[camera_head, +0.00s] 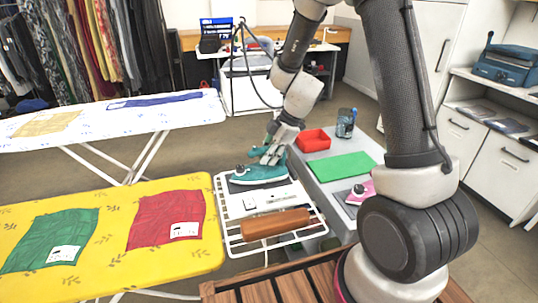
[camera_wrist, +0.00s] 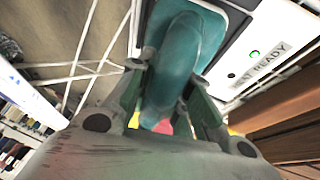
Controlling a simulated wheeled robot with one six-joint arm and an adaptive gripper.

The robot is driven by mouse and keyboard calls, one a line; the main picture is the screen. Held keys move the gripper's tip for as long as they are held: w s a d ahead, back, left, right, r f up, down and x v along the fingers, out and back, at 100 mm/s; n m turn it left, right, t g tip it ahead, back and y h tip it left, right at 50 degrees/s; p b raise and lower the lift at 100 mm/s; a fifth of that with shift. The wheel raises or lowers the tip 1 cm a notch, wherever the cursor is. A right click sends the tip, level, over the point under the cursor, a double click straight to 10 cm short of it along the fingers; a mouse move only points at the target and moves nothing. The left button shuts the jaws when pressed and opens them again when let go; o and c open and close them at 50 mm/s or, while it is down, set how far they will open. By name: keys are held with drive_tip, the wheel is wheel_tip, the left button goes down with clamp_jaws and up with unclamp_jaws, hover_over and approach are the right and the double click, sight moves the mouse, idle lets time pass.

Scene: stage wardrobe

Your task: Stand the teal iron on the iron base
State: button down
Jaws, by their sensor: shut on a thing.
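The teal iron (camera_head: 262,175) is low over the iron base (camera_head: 262,200), a white unit with a dark top plate at the end of the yellow ironing board. The iron lies about level, sole down; I cannot tell whether its sole touches the plate. My gripper (camera_head: 270,153) comes from above and is shut on the iron's handle. In the wrist view the teal handle (camera_wrist: 172,75) runs between both fingers (camera_wrist: 165,103). The base's white panel (camera_wrist: 250,60) there shows a green light and the word READY. The gripper hides part of the handle.
A brown roll (camera_head: 275,224) lies on the white wire rack (camera_head: 232,238) in front of the base. Cloths lie on the yellow board (camera_head: 110,225).

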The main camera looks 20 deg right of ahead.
drive_tip(key=c, duration=1.3)
unclamp_jaws()
drive_tip(key=shift+r, duration=0.1)
drive_tip(key=v, duration=1.1)
drive_tip(key=s+d+r+m+h, duration=0.1)
drive_tip(key=s+d+r+m, duration=0.2)
drive_tip(key=s+m, duration=0.3)
drive_tip(key=s+d+r+m+t+h, duration=0.1)
drive_tip(key=s+d+r+m, duration=0.3)
drive_tip(key=s, duration=0.6)
drive_tip(key=s+d+r+m+t+h, duration=0.1)
drive_tip(key=s+d+r+m+h, duration=0.1)
drive_tip(key=s+r+m, duration=0.4)
drive_tip(key=shift+s+d+m+h, duration=0.3)
drive_tip(key=shift+s+d+m, duration=0.5)
drive_tip(key=shift+s+m, duration=0.4)
